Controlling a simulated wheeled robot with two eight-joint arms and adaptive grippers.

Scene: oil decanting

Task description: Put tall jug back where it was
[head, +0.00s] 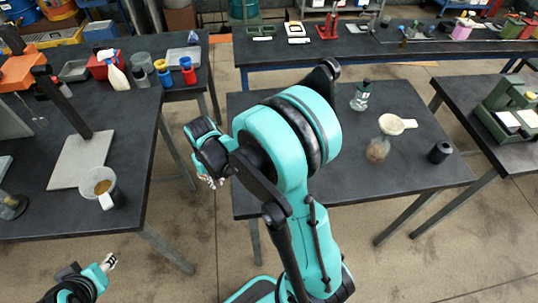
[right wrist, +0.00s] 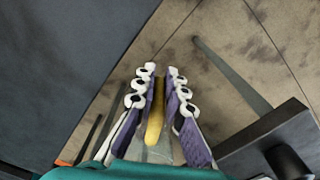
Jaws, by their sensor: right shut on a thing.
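My right gripper (head: 207,181) hangs over the gap between the left table and the centre table, partly behind my own arm. In the right wrist view its fingers (right wrist: 160,88) are shut on a narrow thing, which I take to be the tall jug (right wrist: 155,122). A long yellow strip and a greyish, see-through part of it show between the fingers; the rest is hidden. A clear jug with a white handle and brown liquid (head: 101,188) stands on the left table near its front right corner. My left gripper (head: 109,262) is low at the bottom left, away from the tables; its opening is unclear.
The centre table (head: 250,108) carries a clear bottle (head: 361,96), a round flask (head: 378,149) with a pale funnel (head: 397,124), and a black cylinder (head: 440,152). A grey plate (head: 80,160) with a post, a spray bottle (head: 115,76) and red bottles (head: 188,72) crowd the left table.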

